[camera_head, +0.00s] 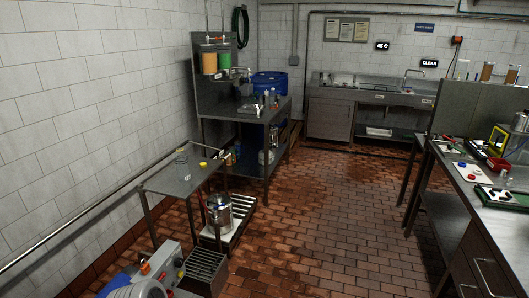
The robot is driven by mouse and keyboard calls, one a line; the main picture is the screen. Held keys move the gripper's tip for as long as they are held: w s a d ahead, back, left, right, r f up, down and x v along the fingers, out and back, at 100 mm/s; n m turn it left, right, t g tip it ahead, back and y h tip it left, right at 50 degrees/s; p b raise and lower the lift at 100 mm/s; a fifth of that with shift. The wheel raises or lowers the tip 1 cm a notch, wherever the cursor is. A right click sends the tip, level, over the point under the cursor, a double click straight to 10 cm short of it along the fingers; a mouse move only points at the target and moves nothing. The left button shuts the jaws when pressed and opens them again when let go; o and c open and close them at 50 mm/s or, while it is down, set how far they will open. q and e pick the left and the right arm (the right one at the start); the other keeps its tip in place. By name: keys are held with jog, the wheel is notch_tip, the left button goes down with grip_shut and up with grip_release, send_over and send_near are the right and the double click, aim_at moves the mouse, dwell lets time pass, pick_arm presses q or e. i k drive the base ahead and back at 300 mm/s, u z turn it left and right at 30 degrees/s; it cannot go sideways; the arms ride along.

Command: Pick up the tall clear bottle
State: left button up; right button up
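I cannot single out the tall clear bottle with certainty. Small pale bottle-like items (271,97) stand on the metal bench (228,114) by the back left wall, too small to tell apart. A clear upright vessel (461,69) stands on the raised shelf at the right, next to amber-filled containers (487,71). Neither of my grippers shows in the head view.
A low metal table (180,176) stands by the left wall, with a steel pot (218,210) beside it. A motor unit (150,278) is at the lower left. A sink counter (330,115) lines the back. A workbench (458,180) stands right. The tiled floor (310,220) between is clear.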

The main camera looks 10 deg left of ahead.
aim_at(181, 160)
jog(key=z, duration=0.3)
jog(key=i, duration=1.95)
jog(key=u, duration=1.2)
jog(key=i, duration=0.9)
jog(key=u, duration=1.05)
